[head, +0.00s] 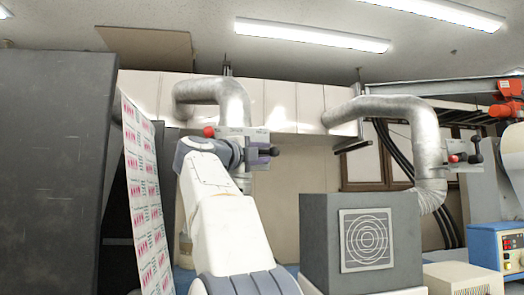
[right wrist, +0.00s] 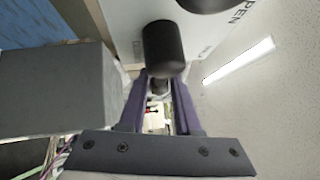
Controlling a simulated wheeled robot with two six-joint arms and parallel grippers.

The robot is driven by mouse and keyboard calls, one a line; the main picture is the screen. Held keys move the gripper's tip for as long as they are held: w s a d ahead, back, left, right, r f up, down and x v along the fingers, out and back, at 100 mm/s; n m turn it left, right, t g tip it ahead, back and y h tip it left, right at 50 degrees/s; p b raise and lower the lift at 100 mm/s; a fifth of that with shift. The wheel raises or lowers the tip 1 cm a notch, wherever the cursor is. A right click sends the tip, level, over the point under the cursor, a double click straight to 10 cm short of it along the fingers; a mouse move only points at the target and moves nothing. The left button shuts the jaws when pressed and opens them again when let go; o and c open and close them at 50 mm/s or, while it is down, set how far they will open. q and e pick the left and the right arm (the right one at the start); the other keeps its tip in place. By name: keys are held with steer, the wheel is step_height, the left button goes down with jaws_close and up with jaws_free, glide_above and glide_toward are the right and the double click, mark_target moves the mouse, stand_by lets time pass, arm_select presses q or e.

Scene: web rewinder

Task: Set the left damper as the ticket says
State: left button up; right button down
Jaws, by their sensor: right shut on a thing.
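The left damper's pale plate (head: 258,133) is on the left silver duct (head: 232,102), with a red knob (head: 209,131) at its left and a black handle end (head: 274,151) at its right. My right gripper (head: 255,154) is at this plate, partly hidden by my own arm. In the right wrist view, its purple fingers (right wrist: 161,82) are shut on the black handle (right wrist: 164,46). The plate (right wrist: 205,22) behind it carries lettering, with "OPEN" partly readable at the top right. No ticket can be made out. My left gripper is out of view.
A second duct (head: 417,125) at the right has its own plate with a black handle (head: 475,151). A grey box (head: 318,235) with a round grille stands below. A printed web (head: 143,190) hangs at left beside a dark panel (head: 55,165).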

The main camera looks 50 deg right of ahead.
steer(key=shift+s+f+m+y, duration=0.1)
steer(key=shift+s+m+y, duration=0.2)
steer(key=shift+m, duration=0.1)
steer(key=c, duration=0.8)
jaws_free()
steer(key=shift+o, duration=1.2)
steer(key=shift+s+d, duration=0.1)
steer(key=shift+s, duration=0.1)
steer(key=shift+w, duration=0.25)
steer(key=a+f+b, duration=0.1)
steer(key=a+b, duration=0.3)
steer(key=a, duration=0.6)
steer(key=shift+s+a+f, duration=0.15)
steer(key=shift+s+a, duration=0.15)
steer(key=shift+s, duration=0.1)
